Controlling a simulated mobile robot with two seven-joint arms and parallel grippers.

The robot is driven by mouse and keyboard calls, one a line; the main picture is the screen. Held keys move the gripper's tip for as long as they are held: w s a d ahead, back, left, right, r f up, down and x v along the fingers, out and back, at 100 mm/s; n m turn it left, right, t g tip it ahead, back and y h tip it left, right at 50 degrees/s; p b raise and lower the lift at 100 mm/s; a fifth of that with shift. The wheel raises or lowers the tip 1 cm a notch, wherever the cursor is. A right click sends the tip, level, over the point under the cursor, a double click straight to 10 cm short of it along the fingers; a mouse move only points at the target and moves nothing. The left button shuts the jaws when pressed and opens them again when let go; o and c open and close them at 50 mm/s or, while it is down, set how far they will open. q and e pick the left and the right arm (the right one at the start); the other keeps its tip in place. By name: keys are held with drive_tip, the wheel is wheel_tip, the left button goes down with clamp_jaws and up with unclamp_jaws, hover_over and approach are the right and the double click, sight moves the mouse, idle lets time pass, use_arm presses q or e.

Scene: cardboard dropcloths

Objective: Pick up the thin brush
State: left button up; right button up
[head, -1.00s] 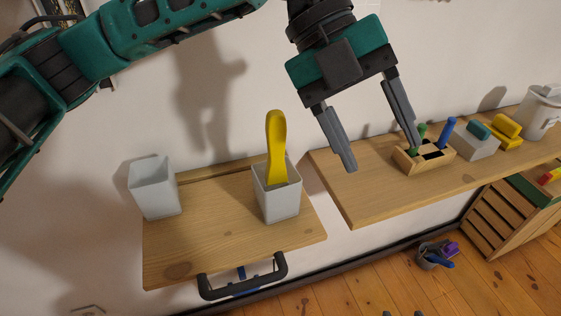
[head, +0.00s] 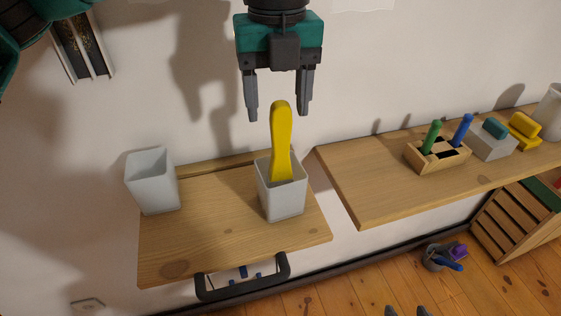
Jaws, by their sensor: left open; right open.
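A yellow handle (head: 281,140), wide and flat, stands upright in a white square cup (head: 283,201) on the left wooden shelf; its lower end is hidden in the cup. A green handle (head: 432,137) and a blue handle (head: 463,129) stand in a slotted wooden block (head: 441,157) on the right shelf. Their lower ends are hidden, so I cannot tell which is the thin brush. My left gripper (head: 280,110) is open and empty, pointing down just above and behind the yellow handle's top, one finger to each side in the picture.
An empty white cup (head: 153,183) stands at the left of the left shelf (head: 220,232). A grey box with a teal item (head: 492,138) and a yellow item (head: 524,130) sit further right on the right shelf (head: 375,188). The right shelf's left part is clear.

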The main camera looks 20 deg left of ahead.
use_arm(q)
drive_tip(key=f, duration=0.5)
drive_tip(key=shift+w+d+f, duration=0.1)
drive_tip(key=shift+w, duration=0.2)
drive_tip(key=c, duration=1.1)
wheel_tip(320, 180, up, 20)
drive_tip(key=p, duration=0.2)
hover_over(281, 125)
drive_tip(key=w, duration=0.1)
drive_tip(key=shift+w+a, duration=0.1)
drive_tip(key=shift+a, duration=0.1)
